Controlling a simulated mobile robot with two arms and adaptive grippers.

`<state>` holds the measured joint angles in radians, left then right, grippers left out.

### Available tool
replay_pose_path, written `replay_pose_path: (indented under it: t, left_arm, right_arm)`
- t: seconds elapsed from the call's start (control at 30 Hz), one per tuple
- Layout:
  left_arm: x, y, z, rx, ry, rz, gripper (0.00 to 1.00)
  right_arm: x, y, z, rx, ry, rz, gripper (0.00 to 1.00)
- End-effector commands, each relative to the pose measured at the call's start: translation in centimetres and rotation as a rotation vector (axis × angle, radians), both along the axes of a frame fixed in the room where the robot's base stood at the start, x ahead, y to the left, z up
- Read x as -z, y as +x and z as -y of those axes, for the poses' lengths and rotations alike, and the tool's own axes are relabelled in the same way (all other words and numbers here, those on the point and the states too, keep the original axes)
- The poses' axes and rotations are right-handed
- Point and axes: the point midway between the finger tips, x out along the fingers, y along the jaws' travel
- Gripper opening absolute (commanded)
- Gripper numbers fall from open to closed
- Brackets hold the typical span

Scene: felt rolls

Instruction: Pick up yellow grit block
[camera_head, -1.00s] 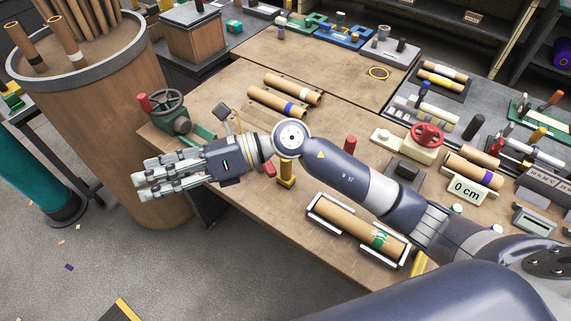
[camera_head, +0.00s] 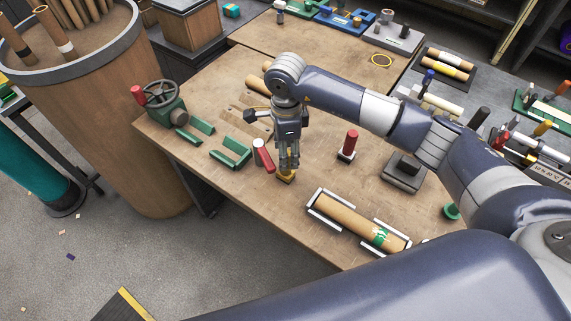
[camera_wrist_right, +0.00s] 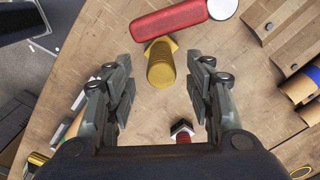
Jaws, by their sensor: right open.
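The yellow grit block (camera_head: 286,179) stands on the front part of the wooden table in the head view. My right gripper (camera_head: 289,167) points down over it and hides most of it. In the right wrist view, the yellow grit block (camera_wrist_right: 161,65) shows a ridged, rounded body on a wider yellow base. The open fingers of my right gripper (camera_wrist_right: 164,88) lie on either side of it, with a visible gap at each side. My left gripper is not in view.
A red-handled piece with a white end (camera_head: 263,155) is close beside the yellow block; it shows in the wrist view (camera_wrist_right: 170,19). A red-topped post (camera_head: 350,144) stands to the right. A cardboard roll in a white cradle (camera_head: 345,219) lies at the front edge.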

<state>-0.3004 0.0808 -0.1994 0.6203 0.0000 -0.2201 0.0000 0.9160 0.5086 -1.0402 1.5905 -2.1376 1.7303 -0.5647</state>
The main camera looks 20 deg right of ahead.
Motion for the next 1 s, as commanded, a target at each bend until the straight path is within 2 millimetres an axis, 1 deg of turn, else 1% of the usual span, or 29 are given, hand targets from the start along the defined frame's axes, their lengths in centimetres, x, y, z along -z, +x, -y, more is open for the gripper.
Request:
replay_pose_path:
  t: [0.17,0.33,0.4,0.5,0.6,0.77,0.8,0.87,0.9,0.97,1.0]
  left_arm:
    - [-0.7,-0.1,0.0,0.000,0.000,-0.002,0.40]
    - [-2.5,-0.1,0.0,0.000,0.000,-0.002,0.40]
    - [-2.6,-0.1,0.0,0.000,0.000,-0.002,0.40]
    - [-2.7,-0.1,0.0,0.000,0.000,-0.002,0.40]
    - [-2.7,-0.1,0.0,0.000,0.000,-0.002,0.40]
    - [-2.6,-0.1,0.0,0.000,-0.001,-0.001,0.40]
    - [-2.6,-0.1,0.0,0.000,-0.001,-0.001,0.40]
    - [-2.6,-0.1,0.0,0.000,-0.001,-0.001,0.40]
    - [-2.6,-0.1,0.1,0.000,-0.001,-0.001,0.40]
    - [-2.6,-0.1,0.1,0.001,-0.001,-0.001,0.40]
    - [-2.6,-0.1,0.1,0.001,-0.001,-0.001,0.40]
  right_arm:
    - [1.2,-0.1,-0.1,0.000,0.001,-0.003,0.49]
    - [3.5,-0.1,-0.1,0.001,0.002,-0.006,0.49]
    - [4.7,0.0,-0.2,0.000,0.003,-0.005,0.49]
    - [5.6,0.1,-0.2,0.000,0.003,-0.002,0.49]
    - [6.0,0.1,-0.2,-0.001,0.003,0.000,0.49]
    - [6.0,0.1,-0.1,-0.001,0.003,0.000,0.49]
    - [6.0,0.1,-0.1,-0.001,0.003,0.000,0.40]
    - [6.0,0.1,-0.1,-0.001,0.003,0.000,0.27]
    - [6.0,0.1,-0.1,-0.001,0.003,0.000,0.17]
    - [6.0,0.1,-0.1,-0.001,0.003,0.000,0.04]
    - [6.0,0.1,-0.1,-0.001,0.003,0.000,0.01]
